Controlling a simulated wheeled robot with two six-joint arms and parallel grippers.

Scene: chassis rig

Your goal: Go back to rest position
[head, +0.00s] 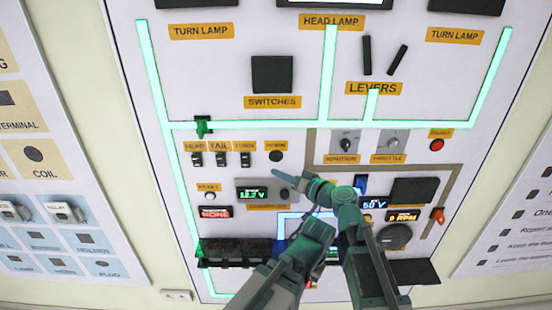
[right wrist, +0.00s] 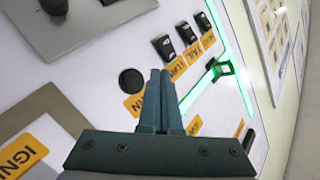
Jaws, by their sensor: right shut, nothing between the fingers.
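My right gripper (head: 280,175) is in front of the panel (head: 225,60), just below the round black button (head: 275,156) beside the turn switch. In the right wrist view its two fingers (right wrist: 160,85) are together with nothing between them. The black button (right wrist: 131,80) shows just left of the fingertips there; I cannot tell the gap in depth. My arm links cover part of the lower middle of the panel. I do not see my left gripper.
Three black toggle switches (head: 221,159) sit left of the gripper, with a green clip (head: 203,126) above them. The ignition (head: 344,143) and throttle (head: 391,143) knobs are up to the right. A black tray (head: 238,252) juts out below.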

